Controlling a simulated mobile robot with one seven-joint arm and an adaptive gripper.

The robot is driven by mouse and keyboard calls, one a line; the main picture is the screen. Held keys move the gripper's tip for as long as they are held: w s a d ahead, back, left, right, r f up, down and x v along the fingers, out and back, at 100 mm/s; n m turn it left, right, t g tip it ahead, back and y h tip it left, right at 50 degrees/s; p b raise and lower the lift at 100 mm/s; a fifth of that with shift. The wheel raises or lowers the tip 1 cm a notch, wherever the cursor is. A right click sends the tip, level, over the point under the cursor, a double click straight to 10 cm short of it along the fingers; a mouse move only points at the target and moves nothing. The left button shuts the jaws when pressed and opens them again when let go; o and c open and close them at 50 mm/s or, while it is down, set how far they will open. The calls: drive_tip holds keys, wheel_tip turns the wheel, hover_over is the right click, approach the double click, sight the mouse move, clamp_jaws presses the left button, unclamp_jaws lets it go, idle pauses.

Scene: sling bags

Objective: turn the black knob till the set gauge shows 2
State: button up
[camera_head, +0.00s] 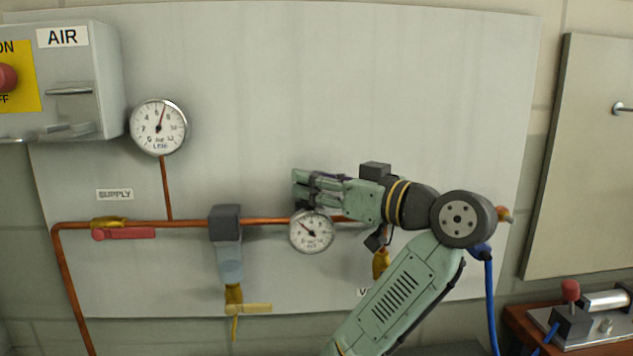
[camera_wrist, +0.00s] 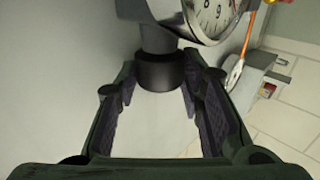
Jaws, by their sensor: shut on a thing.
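The black knob (camera_wrist: 162,72) is a short dark cylinder under a grey stem in the wrist view. The fingers of my gripper (camera_wrist: 160,88) stand on both sides of it and are shut on it. In the head view my gripper (camera_head: 302,189) reaches in from the right, just above the set gauge, and hides the knob. The set gauge (camera_head: 312,234) is a small round white dial on the copper pipe. Its needle points to the upper left; its numbers are too small to read surely. Part of its dial shows in the wrist view (camera_wrist: 210,14), needle out of sight.
A larger supply gauge (camera_head: 158,128) stands upper left, its needle near 6. The copper pipe (camera_head: 185,224) carries a red-handled valve (camera_head: 125,233) and a grey filter unit (camera_head: 229,262). A brass valve (camera_head: 381,263) is beside my arm. The panel (camera_head: 300,80) above is bare.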

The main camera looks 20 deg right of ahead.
idle(0.3)
drive_tip(key=o, duration=1.2)
drive_tip(key=shift+h, duration=0.3)
